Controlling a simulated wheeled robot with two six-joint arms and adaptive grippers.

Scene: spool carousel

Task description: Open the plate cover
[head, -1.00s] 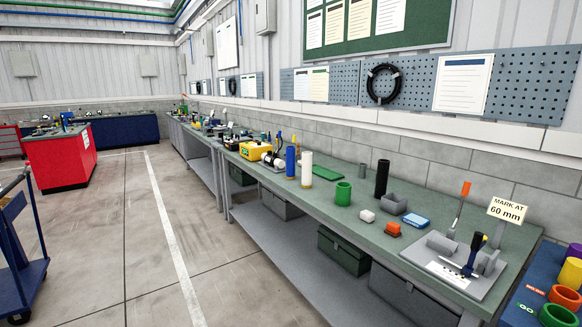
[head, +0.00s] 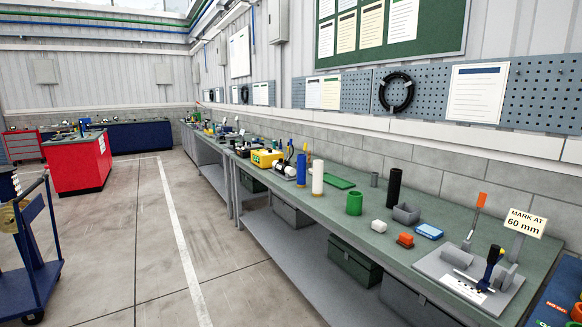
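Neither of my grippers is in the head view. I cannot make out a plate cover anywhere in it. At the left edge, a blue cart (head: 36,277) is cut off by the frame. A gold round part (head: 7,216) and a dark stacked part above it show only in part there.
A long green-topped workbench (head: 330,203) runs along the right wall. It carries a yellow box, several cylinders and a grey fixture plate (head: 450,281) beside a "MARK AT 60 mm" sign (head: 525,223). A red cabinet (head: 80,162) stands further back left. The floor between is clear.

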